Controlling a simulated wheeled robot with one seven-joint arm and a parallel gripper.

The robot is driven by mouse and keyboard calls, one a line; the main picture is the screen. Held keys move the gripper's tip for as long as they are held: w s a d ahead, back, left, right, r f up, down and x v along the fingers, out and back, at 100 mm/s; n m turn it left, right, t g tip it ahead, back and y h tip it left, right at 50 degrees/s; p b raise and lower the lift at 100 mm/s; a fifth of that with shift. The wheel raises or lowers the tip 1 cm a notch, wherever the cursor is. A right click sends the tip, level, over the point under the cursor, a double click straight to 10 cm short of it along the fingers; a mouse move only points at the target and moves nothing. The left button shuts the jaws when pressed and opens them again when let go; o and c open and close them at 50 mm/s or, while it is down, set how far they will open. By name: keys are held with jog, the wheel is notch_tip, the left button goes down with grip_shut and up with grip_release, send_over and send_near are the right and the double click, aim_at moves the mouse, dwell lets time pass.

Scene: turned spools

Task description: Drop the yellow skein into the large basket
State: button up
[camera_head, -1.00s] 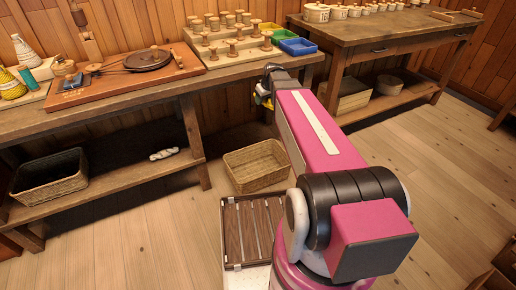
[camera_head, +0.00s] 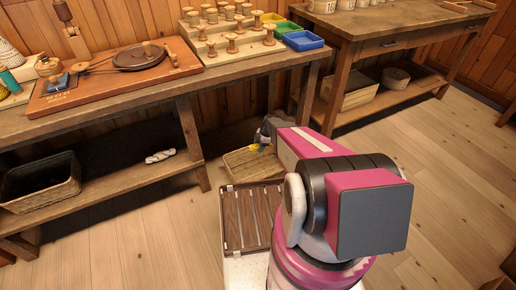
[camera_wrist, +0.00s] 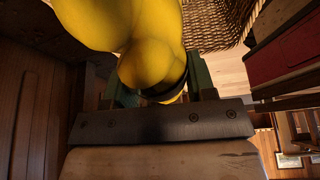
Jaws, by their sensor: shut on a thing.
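The yellow skein (camera_wrist: 125,30) fills the upper middle of the wrist view, and a small part of it shows in the head view (camera_head: 259,148). My gripper (camera_wrist: 160,88) is shut on it near one end. A tan wicker basket (camera_head: 240,176) stands on the floor in front of the workbench. In the head view my gripper (camera_head: 262,138) and the skein are over this basket's back right part, and my arm hides its right side. The basket's woven wall (camera_wrist: 228,22) shows behind the skein in the wrist view.
A dark-lined basket (camera_head: 50,198) and a white skein (camera_head: 160,156) are on the workbench's lower shelf. A slatted brown tray (camera_head: 250,215) lies in front of the tan basket. The workbench (camera_head: 150,92) edge is behind my gripper. Floor at right is clear.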

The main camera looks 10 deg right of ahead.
notch_tip(320, 180, down, 10)
jog(key=n, duration=0.1)
jog(key=shift+g, duration=0.3)
dwell(0.3)
jog(key=shift+r, duration=0.1)
jog(key=o, duration=1)
jog(key=v, duration=1)
jog(key=shift+r, duration=0.4)
